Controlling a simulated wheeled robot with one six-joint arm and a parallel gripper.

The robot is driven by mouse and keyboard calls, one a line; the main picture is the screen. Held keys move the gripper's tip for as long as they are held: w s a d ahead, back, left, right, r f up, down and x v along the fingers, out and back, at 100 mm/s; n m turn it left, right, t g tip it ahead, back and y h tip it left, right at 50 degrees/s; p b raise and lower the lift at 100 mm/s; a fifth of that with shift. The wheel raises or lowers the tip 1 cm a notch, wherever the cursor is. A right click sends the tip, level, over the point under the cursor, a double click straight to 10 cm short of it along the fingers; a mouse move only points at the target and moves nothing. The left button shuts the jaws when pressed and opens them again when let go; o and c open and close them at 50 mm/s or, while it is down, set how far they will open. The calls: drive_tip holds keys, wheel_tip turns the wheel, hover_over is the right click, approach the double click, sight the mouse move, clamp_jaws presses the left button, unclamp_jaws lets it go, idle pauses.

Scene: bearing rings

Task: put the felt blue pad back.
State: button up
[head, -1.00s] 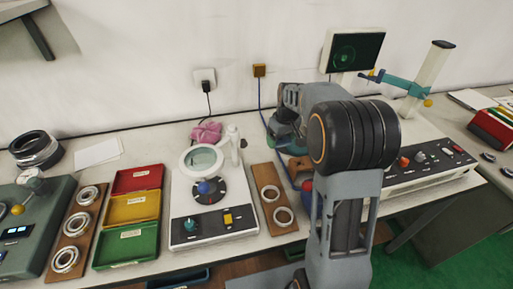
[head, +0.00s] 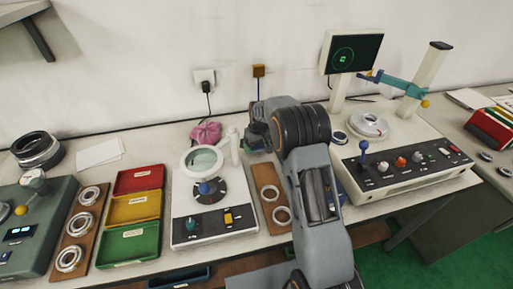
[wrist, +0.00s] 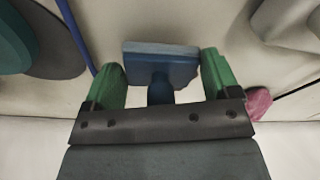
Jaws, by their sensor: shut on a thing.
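The blue pad (wrist: 160,62) shows in the wrist view as a flat blue block with a short, darker blue stem. In the head view my arm reaches to the back of the bench, right of the white magnifier unit (head: 215,222). There the pad and fingertips are hidden or too small to make out.
A pink cloth (head: 206,132) and a white bottle (head: 234,146) stand left of my wrist. A wooden board (head: 268,183) with metal rings lies in front of it. A control console (head: 405,165) stands to the right. Red, yellow and green trays (head: 130,245) are at left.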

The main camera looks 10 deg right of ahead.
sight(259, 147)
drive_tip(key=shift+f, duration=0.85)
drive_tip(key=shift+f, duration=0.2)
drive_tip(key=o, duration=0.8)
drive_tip(key=shift+c, duration=0.2)
drive_tip(key=shift+r, duration=0.1)
wheel_tip(259, 147, up, 12)
drive_tip(key=s+f, duration=0.1)
drive_tip(key=s+r+m+t, duration=0.1)
drive_tip(key=s+r, duration=0.3)
drive_tip(key=s, duration=0.3)
drive_tip(key=s+r+m, duration=0.1)
drive_tip(key=s+r, duration=0.3)
drive_tip(key=s, duration=0.2)
drive_tip(key=s+f+m+t, duration=0.1)
drive_tip(key=s+f, duration=0.1)
drive_tip(key=s, duration=1.5)
drive_tip(key=shift+s+a+m, duration=0.2)
drive_tip(key=shift+m, duration=0.2)
